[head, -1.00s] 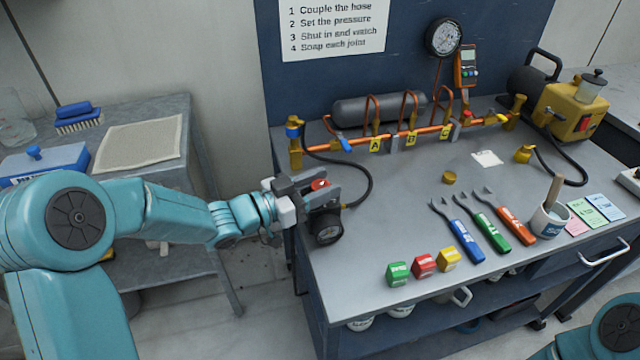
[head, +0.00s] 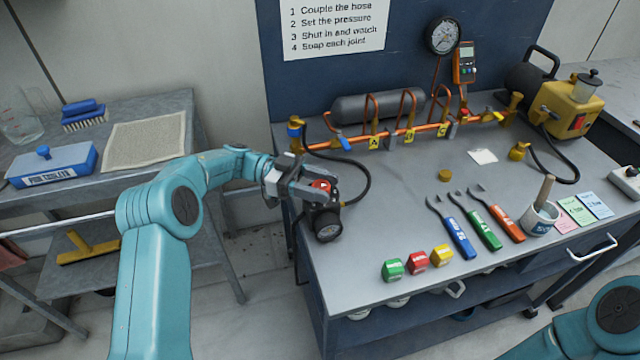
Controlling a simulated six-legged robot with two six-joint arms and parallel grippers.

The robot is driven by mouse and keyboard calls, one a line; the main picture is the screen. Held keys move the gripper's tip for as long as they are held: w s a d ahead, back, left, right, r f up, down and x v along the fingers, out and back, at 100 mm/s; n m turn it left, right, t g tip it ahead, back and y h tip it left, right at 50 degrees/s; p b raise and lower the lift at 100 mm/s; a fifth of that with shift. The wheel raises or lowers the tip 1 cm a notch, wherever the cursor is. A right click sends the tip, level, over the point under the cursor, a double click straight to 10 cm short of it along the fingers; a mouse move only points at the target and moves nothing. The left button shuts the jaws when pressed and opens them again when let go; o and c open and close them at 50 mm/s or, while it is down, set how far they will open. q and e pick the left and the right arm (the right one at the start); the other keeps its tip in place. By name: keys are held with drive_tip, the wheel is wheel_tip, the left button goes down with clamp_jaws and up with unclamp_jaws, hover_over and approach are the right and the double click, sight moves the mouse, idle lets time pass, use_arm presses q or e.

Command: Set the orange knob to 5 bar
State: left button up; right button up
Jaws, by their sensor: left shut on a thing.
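The orange-red knob (head: 321,185) sits on a dark regulator at the left edge of the bench. Its black round gauge (head: 327,225) faces me just below; its reading is too small to tell. My left gripper (head: 316,191) is shut on the knob, with its grey fingers at either side of it. The fingers hide part of the knob and the regulator body. My right gripper is not in view; only part of my right arm shows at the lower right.
A black hose (head: 368,184) loops right beside the regulator. Green, red and yellow blocks (head: 417,260) lie near the front edge, and three wrenches (head: 480,222) lie to the right. Copper piping (head: 400,134) runs along the back. The middle of the bench is mostly clear.

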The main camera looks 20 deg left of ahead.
use_arm(q)
drive_tip(key=shift+d+m+g+y, duration=0.1)
drive_tip(key=shift+m+g+y, duration=0.2)
drive_tip(key=shift+m+g, duration=1)
drive_tip(key=shift+g, duration=0.4)
drive_tip(key=o, duration=0.8)
drive_tip(key=shift+o, duration=0.7)
drive_tip(key=shift+s+d+r, duration=0.1)
